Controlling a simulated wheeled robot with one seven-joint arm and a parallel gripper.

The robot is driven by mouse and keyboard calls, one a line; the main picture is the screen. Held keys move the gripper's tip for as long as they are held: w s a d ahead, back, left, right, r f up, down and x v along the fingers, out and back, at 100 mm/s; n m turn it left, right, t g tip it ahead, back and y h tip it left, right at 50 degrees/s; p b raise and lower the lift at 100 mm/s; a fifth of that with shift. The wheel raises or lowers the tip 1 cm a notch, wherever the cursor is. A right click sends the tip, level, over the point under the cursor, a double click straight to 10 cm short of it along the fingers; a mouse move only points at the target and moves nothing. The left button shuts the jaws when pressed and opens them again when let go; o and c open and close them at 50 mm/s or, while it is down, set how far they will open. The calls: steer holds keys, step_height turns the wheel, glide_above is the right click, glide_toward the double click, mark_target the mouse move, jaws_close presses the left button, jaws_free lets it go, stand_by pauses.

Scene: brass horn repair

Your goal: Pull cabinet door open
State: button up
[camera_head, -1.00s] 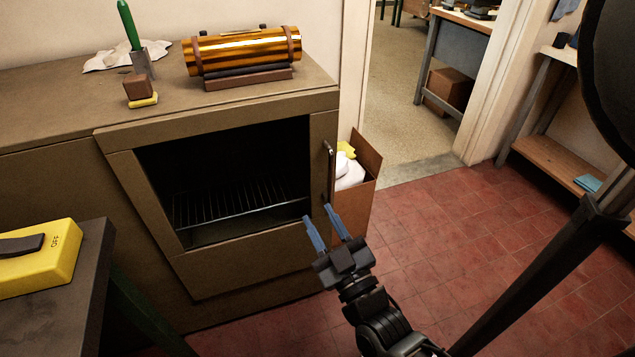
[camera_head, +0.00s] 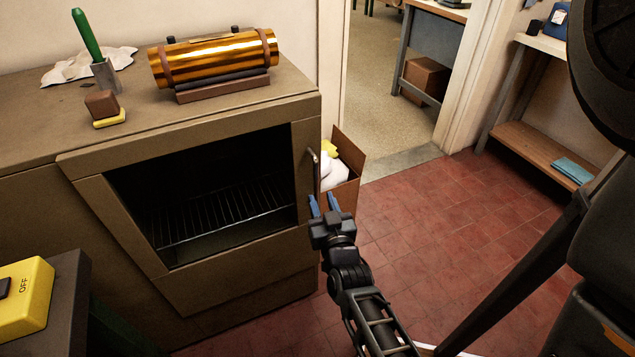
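The brown cabinet (camera_head: 285,75) stands at the left. Its front door (camera_head: 222,282) is a brown frame around a dark opening or window, through which a wire rack (camera_head: 222,215) shows. The door looks shut. A thin upright metal handle (camera_head: 315,170) is at the door's right edge. My gripper (camera_head: 322,196) is at the handle's lower end, its two blue fingers pointing toward it and apart. The fingers are open. I cannot tell whether the handle's lower end lies between the fingertips or just beyond them.
A brass cylinder (camera_head: 215,58) on a stand, a green-handled tool (camera_head: 87,36) and a small block (camera_head: 102,103) are on the cabinet top. An open cardboard box (camera_head: 347,190) stands right behind the handle. A yellow switch box (camera_head: 25,305) is at lower left.

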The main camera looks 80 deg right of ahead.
mark_target(317, 187)
steer(key=x, duration=0.6)
steer(key=shift+w+d+p, duration=0.15)
steer(key=shift+d+p, duration=0.05)
steer(key=shift+p, duration=0.2)
steer(key=shift+c, duration=0.4)
jaws_close()
